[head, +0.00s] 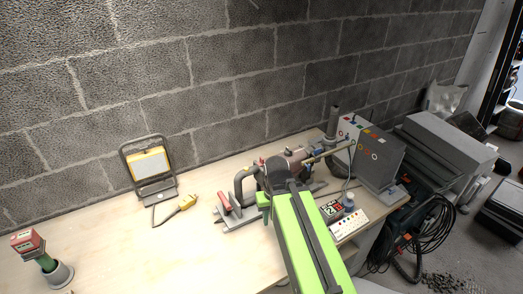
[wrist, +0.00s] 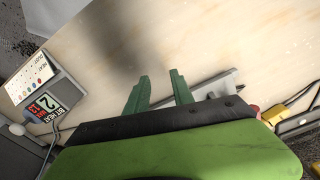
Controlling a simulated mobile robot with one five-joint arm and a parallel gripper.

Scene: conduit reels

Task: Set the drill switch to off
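My gripper (wrist: 160,75) is open, with its two green fingers apart and nothing between them, above the pale bench top. In the head view my green arm reaches over the bench and hides much of what lies beneath. A machine with a pinkish cylindrical body (head: 292,160) stands behind my arm and may be the drill. I cannot make out its switch or the switch's setting. A grey metal piece (wrist: 216,86) lies close to the right of my fingers in the wrist view.

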